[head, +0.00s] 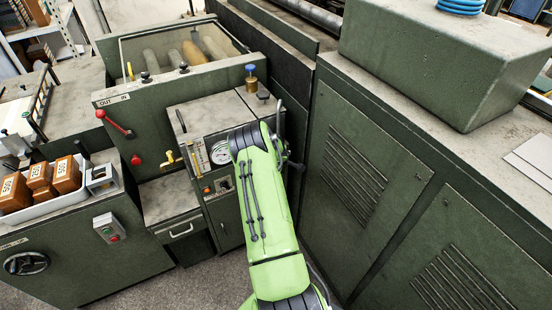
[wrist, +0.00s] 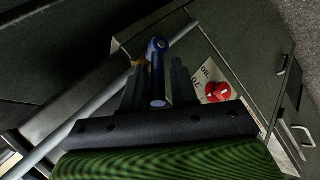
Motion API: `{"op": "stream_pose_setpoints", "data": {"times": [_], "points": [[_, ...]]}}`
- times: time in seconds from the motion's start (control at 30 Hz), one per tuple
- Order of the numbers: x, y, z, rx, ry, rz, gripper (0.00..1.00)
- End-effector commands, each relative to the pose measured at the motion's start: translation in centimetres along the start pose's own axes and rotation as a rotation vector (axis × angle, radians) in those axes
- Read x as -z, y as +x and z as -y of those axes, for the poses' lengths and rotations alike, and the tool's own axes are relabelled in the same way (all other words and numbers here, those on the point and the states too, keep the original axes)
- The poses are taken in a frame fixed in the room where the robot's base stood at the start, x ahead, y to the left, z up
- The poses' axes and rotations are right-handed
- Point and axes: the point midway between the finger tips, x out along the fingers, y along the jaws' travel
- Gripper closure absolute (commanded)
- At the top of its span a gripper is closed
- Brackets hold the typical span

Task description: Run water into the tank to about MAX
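A blue-handled lever (wrist: 157,75) stands between the two dark fingers of my gripper (wrist: 157,80) in the wrist view. Gaps show on both sides of the lever, so my gripper looks open around it. A grey pipe (wrist: 85,115) runs slantwise behind the fingers. In the head view my green arm reaches to a small cabinet (head: 185,206) and hides my gripper and the lever. A pale upright strip with a tube, perhaps a level gauge (head: 198,155), is on its front beside a round dial (head: 221,153). No water level or MAX mark can be read.
A red knob (wrist: 217,92) sits on a pale plate close right of the fingers. A brass fitting with a blue top (head: 251,78) stands on the machine behind. Large green cabinets (head: 360,170) close in the right side. Floor (head: 205,280) is clear at front left.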

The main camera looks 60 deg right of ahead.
Motion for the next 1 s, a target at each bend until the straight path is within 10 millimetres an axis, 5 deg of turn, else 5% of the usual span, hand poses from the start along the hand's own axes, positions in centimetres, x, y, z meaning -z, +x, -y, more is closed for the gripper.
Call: {"op": "stream_pose_setpoints", "data": {"times": [0.1, 0.47, 1.0], "points": [[-0.1, 0.1, 0.2, 0.004, 0.001, 0.003, 0.59], [0.3, -1.2, 0.0, 0.002, 0.001, -0.005, 0.59], [0.1, -14.7, -0.1, 0.001, 0.002, -0.002, 0.59]]}}
